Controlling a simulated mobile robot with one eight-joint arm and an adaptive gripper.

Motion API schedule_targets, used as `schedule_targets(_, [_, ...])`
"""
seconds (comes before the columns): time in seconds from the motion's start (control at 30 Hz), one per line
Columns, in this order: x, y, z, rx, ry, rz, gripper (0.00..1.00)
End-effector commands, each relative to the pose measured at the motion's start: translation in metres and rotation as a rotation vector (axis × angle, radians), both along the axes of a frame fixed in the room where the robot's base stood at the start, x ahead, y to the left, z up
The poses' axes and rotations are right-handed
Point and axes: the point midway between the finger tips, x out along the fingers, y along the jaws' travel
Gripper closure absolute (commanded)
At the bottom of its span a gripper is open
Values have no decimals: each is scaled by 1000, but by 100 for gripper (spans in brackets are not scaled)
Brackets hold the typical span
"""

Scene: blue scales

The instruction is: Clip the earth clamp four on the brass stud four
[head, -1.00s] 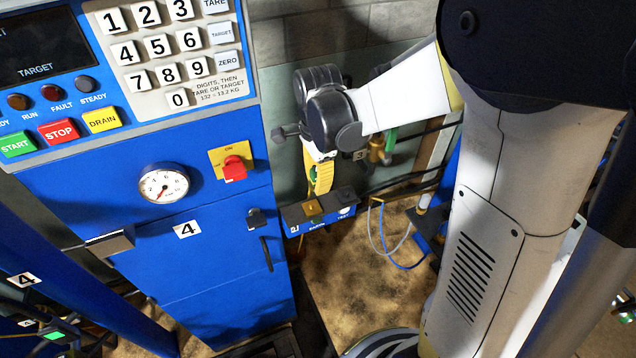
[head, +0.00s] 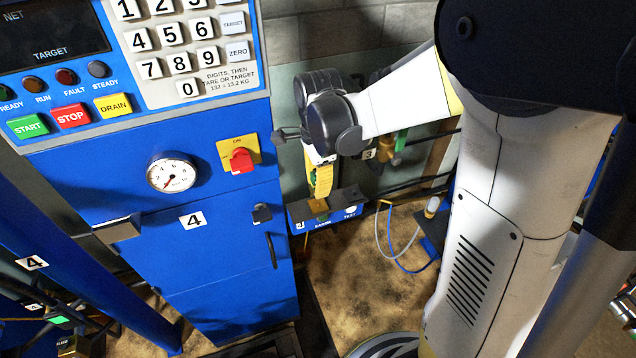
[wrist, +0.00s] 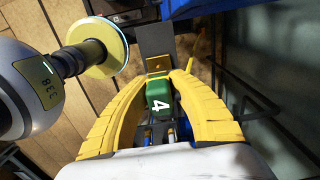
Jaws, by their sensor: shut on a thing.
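My gripper (wrist: 163,82) has yellow ribbed fingers, shut on the green earth clamp four (wrist: 160,97), which bears a white 4. In the wrist view a brass-coloured block with a dark spot, seemingly the brass stud four (wrist: 157,64), lies just beyond the clamp. I cannot tell whether the clamp touches it. In the head view the brass piece (head: 318,207) is on top of a small blue box (head: 332,224), close below my yellow gripper (head: 323,182). The clamp is mostly hidden there by the finger.
A blue cabinet (head: 225,250) marked 4, with keypad, gauge and red switch (head: 241,160), stands left of my gripper. Blue and pale cables (head: 388,240) hang right of the box. Pipes run along the wall behind. Brown floor lies below.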

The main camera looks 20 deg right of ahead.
Motion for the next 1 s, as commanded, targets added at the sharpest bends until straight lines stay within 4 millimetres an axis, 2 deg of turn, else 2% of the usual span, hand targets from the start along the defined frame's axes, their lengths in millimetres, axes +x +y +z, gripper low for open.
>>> schedule_targets(0.2, [0, 0, -25, 0, 0, 0, 100])
schedule_targets(0.4, [0, 0, -40, 0, 0, 0, 100])
schedule_targets(1.0, [0, 0, -42, 0, 0, 0, 100])
